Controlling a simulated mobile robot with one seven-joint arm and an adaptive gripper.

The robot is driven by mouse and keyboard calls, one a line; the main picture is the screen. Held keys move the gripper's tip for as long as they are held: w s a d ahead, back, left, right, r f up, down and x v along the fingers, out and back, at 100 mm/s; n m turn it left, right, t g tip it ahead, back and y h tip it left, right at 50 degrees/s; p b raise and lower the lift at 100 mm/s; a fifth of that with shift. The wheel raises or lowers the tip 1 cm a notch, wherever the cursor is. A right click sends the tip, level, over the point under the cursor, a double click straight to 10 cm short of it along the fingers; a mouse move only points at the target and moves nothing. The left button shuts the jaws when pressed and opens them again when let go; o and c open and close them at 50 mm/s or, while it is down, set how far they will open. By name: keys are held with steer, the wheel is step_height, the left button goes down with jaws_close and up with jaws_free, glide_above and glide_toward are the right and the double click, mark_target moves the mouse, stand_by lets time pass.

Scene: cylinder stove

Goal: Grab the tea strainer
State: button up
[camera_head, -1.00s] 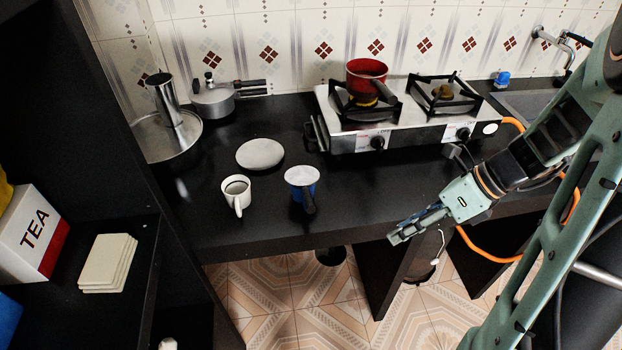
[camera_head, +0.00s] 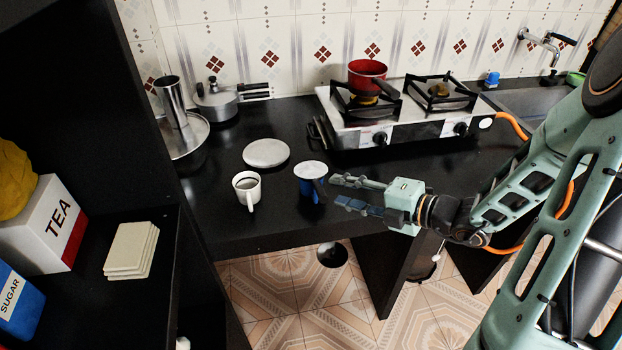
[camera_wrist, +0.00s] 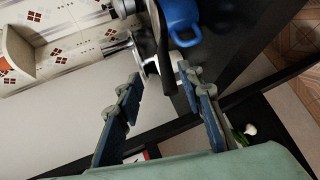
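The tea strainer (camera_head: 310,169) appears as a pale round top with a dark handle, resting on a blue mug (camera_head: 304,188) near the counter's front edge. Its black handle (camera_wrist: 161,38) reaches toward my gripper in the wrist view, with the blue mug (camera_wrist: 181,14) beside it. My gripper (camera_head: 337,190) is just right of the mug, fingers level and pointing left at it. In the wrist view my gripper (camera_wrist: 160,76) is open, and the handle's end appears just beyond and between the fingertips. I see no clear contact.
A white cup (camera_head: 246,189) stands left of the mug, and a pale round plate (camera_head: 266,153) lies behind. The gas stove (camera_head: 400,125) carries a red pot (camera_head: 367,75) at the back. A dark shelf with a tea box (camera_head: 50,225) stands at the left.

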mark_target(315, 183)
steer(key=x, duration=0.3)
steer(key=b+x, duration=0.1)
steer(key=x, duration=0.1)
steer(key=shift+w+a+f, duration=0.1)
steer(key=shift+a+f, duration=0.05)
steer(key=shift+f, duration=0.25)
steer(key=shift+c, duration=0.2)
jaws_close()
